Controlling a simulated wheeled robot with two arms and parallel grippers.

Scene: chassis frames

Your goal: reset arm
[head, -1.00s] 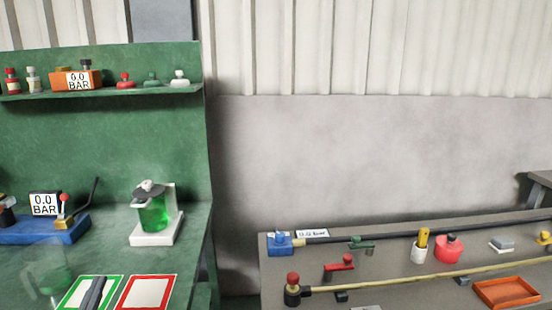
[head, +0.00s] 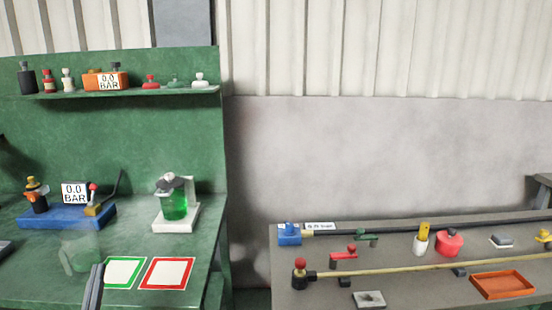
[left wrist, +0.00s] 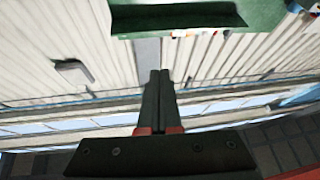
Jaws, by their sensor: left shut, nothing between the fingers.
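My left gripper (head: 95,270) shows at the bottom of the head view as a dark, narrow upright shape. It is just left of the green-framed white card (head: 124,272) on the green bench. In the left wrist view its two dark fingers (left wrist: 160,75) lie side by side, shut with nothing between them. Beyond them are pale corrugated wall panels and a green panel edge. My right gripper is in neither view.
The green bench holds a red-framed card (head: 167,273), a beaker of green liquid (head: 174,206), a blue gauge unit (head: 66,217) and a faint clear vessel (head: 78,254). A grey table (head: 410,285) at right carries rods, valves and an orange tray (head: 503,286).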

